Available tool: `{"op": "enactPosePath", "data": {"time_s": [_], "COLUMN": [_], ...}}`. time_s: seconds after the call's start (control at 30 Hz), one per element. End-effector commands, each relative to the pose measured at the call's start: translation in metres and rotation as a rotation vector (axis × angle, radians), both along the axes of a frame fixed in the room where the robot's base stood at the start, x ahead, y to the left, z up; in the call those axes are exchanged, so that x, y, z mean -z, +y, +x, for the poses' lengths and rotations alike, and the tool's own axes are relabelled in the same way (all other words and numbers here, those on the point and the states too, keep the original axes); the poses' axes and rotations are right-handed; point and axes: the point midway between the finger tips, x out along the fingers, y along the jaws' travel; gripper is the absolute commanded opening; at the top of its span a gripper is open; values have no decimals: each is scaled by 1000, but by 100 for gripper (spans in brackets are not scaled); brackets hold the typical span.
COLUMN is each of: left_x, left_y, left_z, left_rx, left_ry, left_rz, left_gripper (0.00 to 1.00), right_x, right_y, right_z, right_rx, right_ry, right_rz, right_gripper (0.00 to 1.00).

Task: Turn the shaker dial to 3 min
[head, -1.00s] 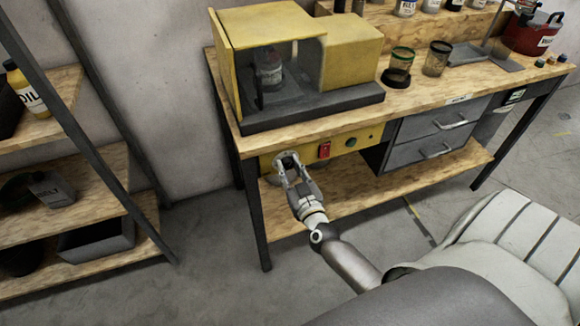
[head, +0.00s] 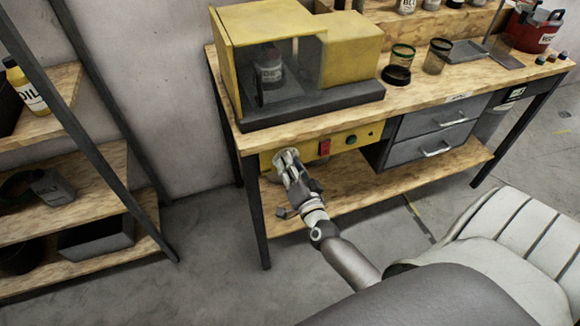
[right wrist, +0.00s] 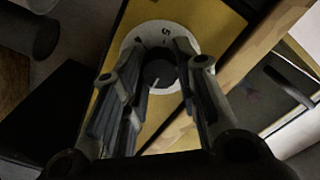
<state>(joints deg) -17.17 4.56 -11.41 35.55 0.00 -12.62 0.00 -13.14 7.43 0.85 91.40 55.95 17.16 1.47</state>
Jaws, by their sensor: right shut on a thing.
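A "5" is readable at the plate's top; the other marks are unclear. The knob has a light pointer line toward the lower part of the picture. My right gripper (head: 284,156) is shut on the knob, one finger on each side. My left gripper is out of view.
A red switch (head: 324,148) and a green button (head: 350,140) sit right of the dial. Grey drawers (head: 432,130) are farther right. A shelf rack (head: 140,215) stands at the left.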

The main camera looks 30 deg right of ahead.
Motion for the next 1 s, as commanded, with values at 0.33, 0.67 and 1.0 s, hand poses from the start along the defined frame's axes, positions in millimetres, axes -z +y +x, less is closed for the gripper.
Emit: {"op": "enactPosePath", "data": {"time_s": [0.33,0.67,1.0], "left_x": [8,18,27], "left_y": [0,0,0], "left_z": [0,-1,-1], "left_rx": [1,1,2], "left_ry": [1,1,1], "left_rz": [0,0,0], "left_gripper": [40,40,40], "right_x": [-1,0,0], "right_y": [-2,-3,-3], "right_z": [0,0,0], "right_rx": [4,4,5], "right_ry": [-83,-157,-221], "right_rz": [318,624,889], "right_gripper": [5,5,5]}}
